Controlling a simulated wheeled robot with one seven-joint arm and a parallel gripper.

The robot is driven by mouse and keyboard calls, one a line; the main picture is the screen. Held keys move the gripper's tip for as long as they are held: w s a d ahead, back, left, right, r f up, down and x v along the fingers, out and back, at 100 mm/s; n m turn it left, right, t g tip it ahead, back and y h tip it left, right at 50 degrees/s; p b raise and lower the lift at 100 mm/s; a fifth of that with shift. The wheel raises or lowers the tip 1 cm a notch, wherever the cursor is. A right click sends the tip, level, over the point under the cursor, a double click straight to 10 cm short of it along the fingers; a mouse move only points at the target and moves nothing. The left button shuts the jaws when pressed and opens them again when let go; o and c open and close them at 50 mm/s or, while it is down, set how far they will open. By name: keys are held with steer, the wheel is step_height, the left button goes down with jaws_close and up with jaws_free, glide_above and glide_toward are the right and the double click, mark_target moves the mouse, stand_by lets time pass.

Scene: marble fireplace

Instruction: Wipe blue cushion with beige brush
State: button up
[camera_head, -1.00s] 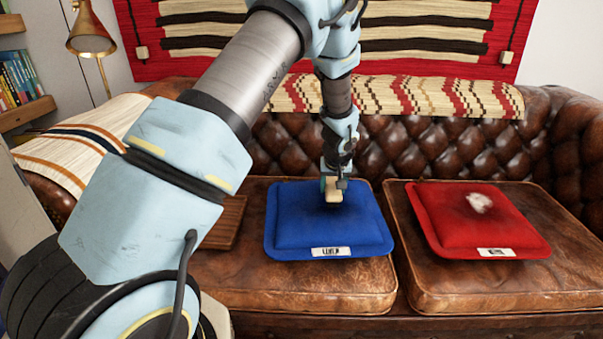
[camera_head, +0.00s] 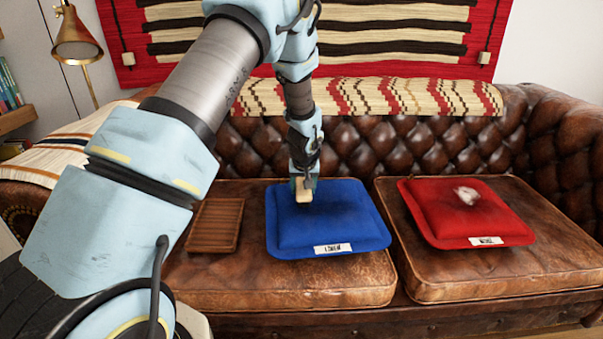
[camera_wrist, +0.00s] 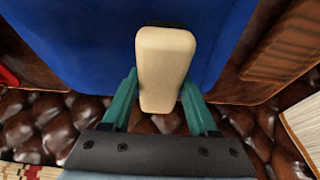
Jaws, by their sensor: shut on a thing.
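The blue cushion (camera_head: 335,222) lies on the left seat of a brown leather sofa, with a white label on its front edge. My gripper (camera_head: 303,186) is over the cushion's back left part, pointing down. It is shut on the beige brush (camera_head: 304,196). In the wrist view the beige brush (camera_wrist: 164,65) sits between the green fingers, with the blue cushion (camera_wrist: 70,45) beneath. A dark smudge shows on the cushion near the brush. I cannot tell whether the brush touches the cloth.
A red cushion (camera_head: 470,220) with a whitish patch lies on the right seat. A brown slatted wooden tray (camera_head: 214,226) lies left of the blue cushion. The tufted sofa back (camera_head: 400,150) rises behind, and a brass lamp (camera_head: 76,40) stands at far left.

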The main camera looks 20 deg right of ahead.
step_height(320, 180, up, 8)
steer(key=p, duration=0.4)
steer(key=shift+d+f, duration=0.1)
steer(key=shift+f, duration=0.05)
stand_by(0.6)
